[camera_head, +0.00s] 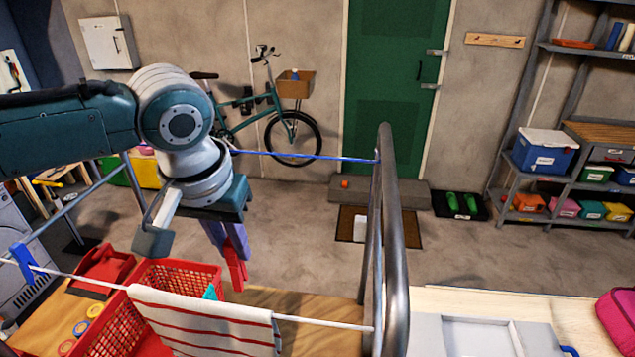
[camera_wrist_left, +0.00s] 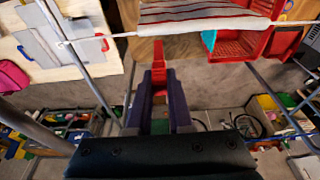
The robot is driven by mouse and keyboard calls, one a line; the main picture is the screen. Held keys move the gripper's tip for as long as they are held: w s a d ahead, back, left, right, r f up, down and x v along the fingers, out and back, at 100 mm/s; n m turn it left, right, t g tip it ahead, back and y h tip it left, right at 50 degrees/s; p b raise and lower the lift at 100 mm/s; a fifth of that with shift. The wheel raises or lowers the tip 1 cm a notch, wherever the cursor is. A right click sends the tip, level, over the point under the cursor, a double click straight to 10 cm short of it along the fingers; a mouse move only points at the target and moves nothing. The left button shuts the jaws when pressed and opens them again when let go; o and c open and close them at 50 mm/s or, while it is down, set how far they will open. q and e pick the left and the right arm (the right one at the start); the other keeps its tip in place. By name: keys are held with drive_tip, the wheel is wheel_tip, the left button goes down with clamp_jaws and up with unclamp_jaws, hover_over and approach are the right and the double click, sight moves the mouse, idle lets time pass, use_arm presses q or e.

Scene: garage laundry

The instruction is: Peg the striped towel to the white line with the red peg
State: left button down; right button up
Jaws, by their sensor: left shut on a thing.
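The striped towel (camera_head: 205,322), white with red stripes, hangs over the white line (camera_head: 325,323) at the front of the head view. It also shows at the top of the left wrist view (camera_wrist_left: 195,13). My left gripper (camera_head: 234,255) is shut on the red peg (camera_head: 237,276), which points down from the fingertips beyond the towel. In the left wrist view the red peg (camera_wrist_left: 163,52) sticks out between the fingertips (camera_wrist_left: 160,78), pointing towards the line and apart from it. My right gripper is not in view.
A blue peg (camera_head: 22,262) sits on the white line at the left. A red basket (camera_head: 185,272) stands behind and below the towel. A blue line (camera_head: 310,156) runs farther back. A grey metal rack post (camera_head: 395,240) stands right of the towel. A worktop (camera_head: 470,300) lies at the right.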

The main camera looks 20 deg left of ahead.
sight(239, 284)
use_arm(q)
drive_tip(key=shift+f+b, duration=1.95)
drive_tip(key=shift+f, duration=1)
drive_tip(key=shift+f+b, duration=1.35)
drive_tip(key=shift+f, duration=0.7)
drive_tip(key=c, duration=0.8)
unclamp_jaws()
drive_tip(key=shift+o, duration=0.2)
drive_tip(key=b+v, duration=0.2)
drive_tip(key=v, duration=0.8)
drive_tip(key=s+d+f+m+h+p, duration=0.2)
drive_tip(key=s+d+m+p, duration=0.15)
drive_tip(key=s+d, duration=0.45)
drive_tip(key=s+a+r+m+y+p, duration=0.1)
drive_tip(key=s+a, duration=0.1)
drive_tip(key=s, duration=0.8)
drive_tip(key=shift+s+a+t, duration=0.15)
drive_tip(key=shift+s+t, duration=0.1)
drive_tip(key=shift+t, duration=0.15)
